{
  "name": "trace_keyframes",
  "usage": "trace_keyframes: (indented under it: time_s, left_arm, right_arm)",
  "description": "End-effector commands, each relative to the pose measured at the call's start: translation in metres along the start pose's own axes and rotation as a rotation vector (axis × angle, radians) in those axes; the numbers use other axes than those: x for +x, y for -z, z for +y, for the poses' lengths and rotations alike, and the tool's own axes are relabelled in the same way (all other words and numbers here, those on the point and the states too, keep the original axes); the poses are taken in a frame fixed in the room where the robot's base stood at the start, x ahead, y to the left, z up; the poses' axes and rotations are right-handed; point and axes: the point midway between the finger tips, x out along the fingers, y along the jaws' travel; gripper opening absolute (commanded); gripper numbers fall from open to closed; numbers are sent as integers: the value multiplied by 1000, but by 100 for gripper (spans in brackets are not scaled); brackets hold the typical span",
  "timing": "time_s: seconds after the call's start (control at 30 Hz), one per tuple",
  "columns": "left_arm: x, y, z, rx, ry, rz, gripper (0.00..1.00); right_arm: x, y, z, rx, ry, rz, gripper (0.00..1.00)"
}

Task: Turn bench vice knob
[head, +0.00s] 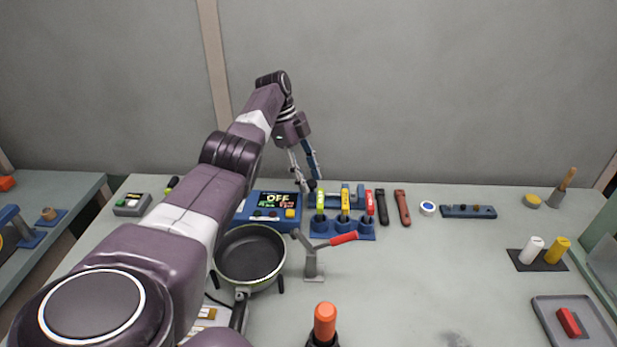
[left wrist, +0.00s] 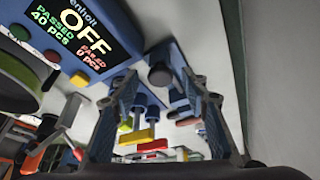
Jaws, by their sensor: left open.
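The blue bench vice (head: 345,190) stands at the back of the bench, behind the rack of coloured-handled tools. Its dark round knob (left wrist: 160,75) shows in the left wrist view, at the near end of the blue vice body (left wrist: 166,55). My left gripper (head: 308,178) points down at the left end of the vice. In the left wrist view, its two fingers are spread (left wrist: 162,95), with the knob appearing between the tips. I cannot tell whether either finger touches the knob. In the head view, the fingers partly hide the knob end. My right gripper is not in view.
A blue control box (head: 268,208) reading OFF stands left of the vice. The blue tool rack (head: 342,230) stands just in front. A pan (head: 250,258) and a red-handled clamp (head: 313,262) are nearer. The bench's right middle is mostly clear; a grey wall is behind.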

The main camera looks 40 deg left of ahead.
Motion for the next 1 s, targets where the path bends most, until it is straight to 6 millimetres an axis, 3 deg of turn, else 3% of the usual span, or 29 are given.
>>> trace_keyframes:
  time_s: [0.17,0.4,0.6,1.0]
  left_arm:
    - [-15,6,-1,2,4,1,42]
    - [-59,24,-1,2,4,1,42]
    - [-84,35,0,0,0,0,42]
    - [-92,38,0,0,-1,-1,42]
  right_arm:
    - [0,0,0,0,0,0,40]
    - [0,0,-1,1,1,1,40]
    - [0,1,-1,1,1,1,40]
    - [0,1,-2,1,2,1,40]
